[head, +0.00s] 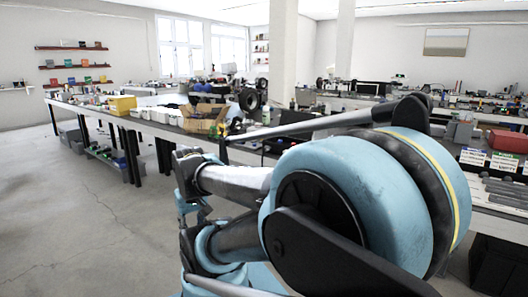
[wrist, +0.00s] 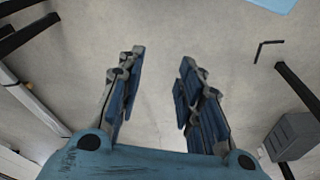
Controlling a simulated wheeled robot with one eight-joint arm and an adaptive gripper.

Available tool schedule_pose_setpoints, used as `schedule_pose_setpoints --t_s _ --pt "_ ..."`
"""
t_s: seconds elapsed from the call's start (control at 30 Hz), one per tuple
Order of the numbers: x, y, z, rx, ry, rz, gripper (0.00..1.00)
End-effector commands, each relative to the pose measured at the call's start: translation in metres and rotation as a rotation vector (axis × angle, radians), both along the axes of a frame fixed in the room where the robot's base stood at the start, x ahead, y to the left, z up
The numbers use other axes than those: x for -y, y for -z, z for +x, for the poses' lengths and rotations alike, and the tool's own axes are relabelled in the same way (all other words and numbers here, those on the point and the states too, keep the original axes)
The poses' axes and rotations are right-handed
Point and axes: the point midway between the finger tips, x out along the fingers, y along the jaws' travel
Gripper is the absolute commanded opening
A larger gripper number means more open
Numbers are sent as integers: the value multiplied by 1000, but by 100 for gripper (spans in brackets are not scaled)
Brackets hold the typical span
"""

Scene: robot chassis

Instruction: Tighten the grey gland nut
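My gripper (wrist: 158,64) shows in the wrist view with its two blue-padded fingers apart. It is open, and nothing is between the fingers but bare floor behind them. I cannot make out the grey gland nut in either view. In the head view my own teal arm fills the lower middle and right and hides part of the benches; I cannot pick out the gripper there.
A long workbench (head: 65,104) runs across the left and middle, with a cardboard box (head: 203,118) and a yellow bin (head: 122,105). A red box (head: 508,141) stands on the right bench. A grey cabinet (wrist: 291,137) is right in the wrist view. The left floor (head: 60,210) is clear.

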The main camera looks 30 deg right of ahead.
Motion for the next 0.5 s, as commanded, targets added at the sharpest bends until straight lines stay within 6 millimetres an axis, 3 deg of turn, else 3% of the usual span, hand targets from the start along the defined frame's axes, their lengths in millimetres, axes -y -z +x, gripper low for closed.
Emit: schedule_pose_setpoints --t_s 0.17,0.27,0.5 --pt "4 -6 -4 17 -12 -18 44" --pt "15 -10 8 27 -43 -63 44" --pt "63 -27 56 50 -188 -271 44"
